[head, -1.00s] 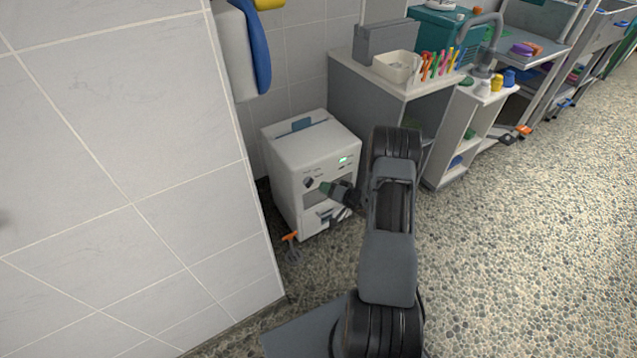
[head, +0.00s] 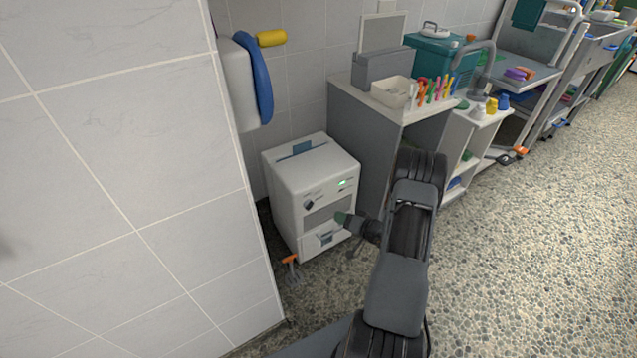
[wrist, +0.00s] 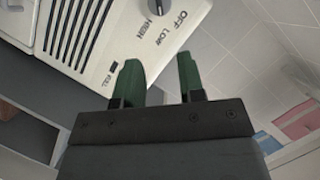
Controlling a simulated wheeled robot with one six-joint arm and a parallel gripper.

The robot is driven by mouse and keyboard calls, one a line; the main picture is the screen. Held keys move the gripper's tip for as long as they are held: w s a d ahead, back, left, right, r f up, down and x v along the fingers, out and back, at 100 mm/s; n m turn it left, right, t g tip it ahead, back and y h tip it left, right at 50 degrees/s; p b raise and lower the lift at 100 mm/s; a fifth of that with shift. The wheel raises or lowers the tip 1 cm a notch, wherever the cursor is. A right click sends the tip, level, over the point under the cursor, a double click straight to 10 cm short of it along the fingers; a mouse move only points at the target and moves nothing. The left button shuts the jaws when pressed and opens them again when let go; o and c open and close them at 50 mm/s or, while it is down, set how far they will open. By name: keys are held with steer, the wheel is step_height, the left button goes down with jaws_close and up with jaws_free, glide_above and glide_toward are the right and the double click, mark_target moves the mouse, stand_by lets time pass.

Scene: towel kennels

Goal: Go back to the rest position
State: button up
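My gripper (wrist: 158,82) shows in the wrist view with its two green fingers apart and nothing between them. In the head view my gripper (head: 342,218) is in front of the white box-shaped machine (head: 300,172), near its front panel; I cannot tell the exact gap there. The machine also shows in the wrist view (wrist: 120,40), with a knob (wrist: 150,8) and the printed words OFF, LOW and HIGH. My arm reaches up from the bottom of the head view.
A tiled wall (head: 120,180) stands close on the left. A grey and white shelf unit (head: 385,115) with a white bin (head: 393,91) stands behind my arm. An orange-handled tool (head: 290,262) is on the floor beside the machine. The pebbled floor (head: 540,260) at right is clear.

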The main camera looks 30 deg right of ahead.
steer(key=w+a+r+n+g+h+p, duration=0.15)
steer(key=r+h+p, duration=0.45)
steer(key=r, duration=1.1)
steer(key=w+a+r+n+g+h+p, duration=0.1)
steer(key=a+r+g+h+p, duration=0.15)
steer(key=r+p, duration=1)
steer(key=s+a+r+g+y+p, duration=0.1)
steer(key=s+a+r+g+p, duration=0.1)
steer(key=s+a+r, duration=0.3)
steer(key=s+a+r+n+g+p, duration=0.1)
steer(key=s+a+r+g+p, duration=0.1)
steer(key=s+a+r, duration=0.3)
steer(key=s+a+r+n+g+y+p, duration=0.1)
steer(key=s+a+r+p, duration=0.3)
steer(key=s+r, duration=0.6)
step_height(320, 180, up, 4)
steer(key=shift+a+g+y, duration=0.35)
steer(key=shift+a+g, duration=0.05)
